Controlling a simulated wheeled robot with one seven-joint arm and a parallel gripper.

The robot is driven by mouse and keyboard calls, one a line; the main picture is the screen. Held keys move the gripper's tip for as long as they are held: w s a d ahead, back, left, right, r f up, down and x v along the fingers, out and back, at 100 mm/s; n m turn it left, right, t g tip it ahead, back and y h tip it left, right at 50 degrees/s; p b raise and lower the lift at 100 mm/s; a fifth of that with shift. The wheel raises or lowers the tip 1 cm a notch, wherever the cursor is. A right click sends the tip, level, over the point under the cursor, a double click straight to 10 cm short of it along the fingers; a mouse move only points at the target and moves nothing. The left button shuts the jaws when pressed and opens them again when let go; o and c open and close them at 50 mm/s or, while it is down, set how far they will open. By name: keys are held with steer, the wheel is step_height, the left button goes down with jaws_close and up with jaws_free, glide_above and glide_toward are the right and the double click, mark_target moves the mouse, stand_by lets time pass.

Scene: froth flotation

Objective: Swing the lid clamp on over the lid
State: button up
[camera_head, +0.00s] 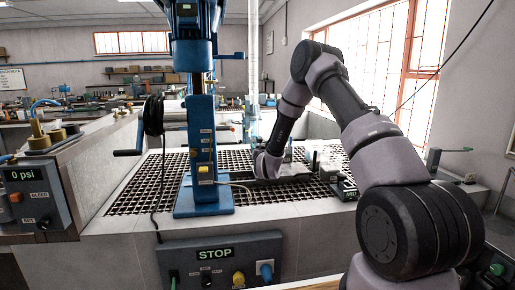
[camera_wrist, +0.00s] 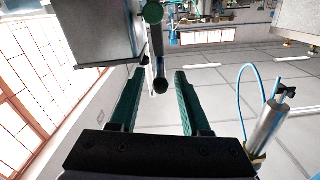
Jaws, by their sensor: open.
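In the wrist view my gripper (camera_wrist: 160,76) is open, with its two green fingers apart. A short dark lever with a rounded black end (camera_wrist: 160,86) shows between the fingertips, with space on both sides; it may be the lid clamp. A green round knob (camera_wrist: 153,13) is just beyond it. A grey metal box (camera_wrist: 102,32) is beside the left finger; I cannot tell whether it carries the lid. In the head view my arm reaches down behind the blue machine column (camera_head: 202,140), and the fingers, clamp and lid cannot be made out there.
The blue machine stands on a black grid (camera_head: 135,190) close left of my wrist. A STOP panel (camera_head: 220,262) is in front. In the wrist view a metal cylinder with a blue hose (camera_wrist: 268,127) is at right.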

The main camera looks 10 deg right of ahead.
steer(key=shift+w, duration=0.8)
jaws_close()
stand_by(0.9)
